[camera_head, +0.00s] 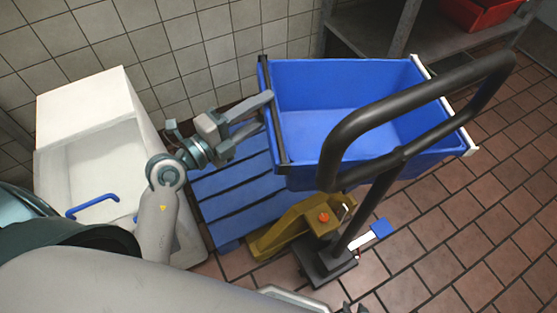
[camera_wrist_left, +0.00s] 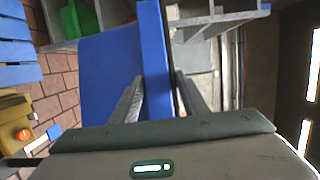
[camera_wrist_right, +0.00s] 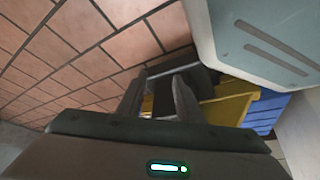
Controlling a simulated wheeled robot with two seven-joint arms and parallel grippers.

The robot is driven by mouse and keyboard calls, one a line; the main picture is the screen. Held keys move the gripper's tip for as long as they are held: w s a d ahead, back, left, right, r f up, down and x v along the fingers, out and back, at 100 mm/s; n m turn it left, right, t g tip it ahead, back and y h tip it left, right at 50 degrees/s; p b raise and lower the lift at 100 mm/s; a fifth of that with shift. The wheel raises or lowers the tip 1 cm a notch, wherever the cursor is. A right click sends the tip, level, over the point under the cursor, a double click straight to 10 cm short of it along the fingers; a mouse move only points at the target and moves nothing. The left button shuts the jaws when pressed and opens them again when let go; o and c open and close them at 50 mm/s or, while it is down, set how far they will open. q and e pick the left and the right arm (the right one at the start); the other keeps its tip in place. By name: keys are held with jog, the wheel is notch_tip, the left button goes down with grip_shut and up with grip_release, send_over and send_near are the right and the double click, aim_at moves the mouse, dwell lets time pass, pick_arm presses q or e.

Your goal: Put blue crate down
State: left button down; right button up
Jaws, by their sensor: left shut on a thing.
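The blue crate (camera_head: 340,125) is open-topped and looks empty in the head view. It is roughly level, above the right part of the blue slatted pallet (camera_head: 232,190). I cannot tell whether its base touches anything, as the black handle and the crate's own walls hide it. My left gripper (camera_head: 262,108) is shut on the crate's left rim; in the left wrist view the crate wall (camera_wrist_left: 155,60) stands between the fingers. My right gripper (camera_wrist_right: 158,85) is open and empty, low near the pallet jack; only dark tips show at the head view's bottom edge.
A yellow pallet jack (camera_head: 285,228) is at the pallet, its black handle (camera_head: 375,115) rising across the crate's front. A white bin (camera_head: 75,105) with a blue handle stands left. A metal shelf holds a red crate (camera_head: 480,12) at upper right. Tiled floor at right is clear.

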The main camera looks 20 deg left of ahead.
pick_arm(q)
jog(key=shift+w+d+r, duration=0.15)
jog(key=shift+w+d, duration=0.05)
jog(key=shift+d, duration=0.05)
dwell(0.3)
